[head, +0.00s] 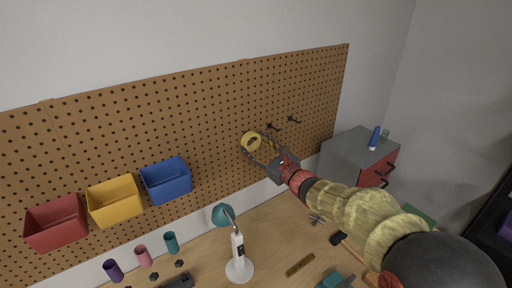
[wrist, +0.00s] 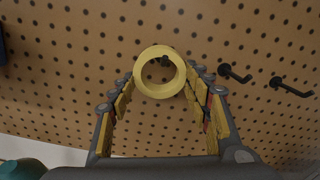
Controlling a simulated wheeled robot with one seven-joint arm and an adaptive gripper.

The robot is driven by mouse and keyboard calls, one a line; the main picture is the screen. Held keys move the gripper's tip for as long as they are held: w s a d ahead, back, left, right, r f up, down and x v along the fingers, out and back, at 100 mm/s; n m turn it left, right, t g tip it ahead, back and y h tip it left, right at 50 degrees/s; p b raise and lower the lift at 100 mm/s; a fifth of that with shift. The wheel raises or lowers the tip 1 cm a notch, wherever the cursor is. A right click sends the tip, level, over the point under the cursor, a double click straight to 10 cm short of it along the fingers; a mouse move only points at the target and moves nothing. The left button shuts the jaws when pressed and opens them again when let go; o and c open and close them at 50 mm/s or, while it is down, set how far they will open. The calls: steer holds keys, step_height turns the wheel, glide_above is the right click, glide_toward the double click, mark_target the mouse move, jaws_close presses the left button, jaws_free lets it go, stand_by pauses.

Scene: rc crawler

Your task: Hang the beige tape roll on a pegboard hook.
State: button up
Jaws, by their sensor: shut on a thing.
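The beige tape roll (wrist: 160,94) is gripped by its sides between the fingertips of my gripper (wrist: 161,82) in the wrist view. Its hole faces the wrist camera, and a dark hook tip shows through the hole. I cannot tell whether that hook passes into the hole or stands behind it. In the head view the roll (head: 246,139) is close to the pegboard (head: 215,115), at the end of my gripper (head: 256,152). Two empty black hooks, a nearer one (wrist: 234,73) and a farther one (wrist: 290,86), stick out to the right of the roll.
Red (head: 57,224), yellow (head: 115,201) and blue (head: 167,181) bins hang on the board at left. A white and teal lamp (head: 238,254) stands on the workbench (head: 282,222) below. A grey cabinet (head: 350,155) stands at right.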

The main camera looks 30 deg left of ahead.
steer(key=o, duration=1.1)
steer(key=shift+d, duration=0.1)
steer(key=b+v, duration=0.2)
steer(key=v, duration=0.5)
steer(key=shift+s+d, duration=0.25)
steer(key=shift+d, duration=0.1)
stand_by(0.7)
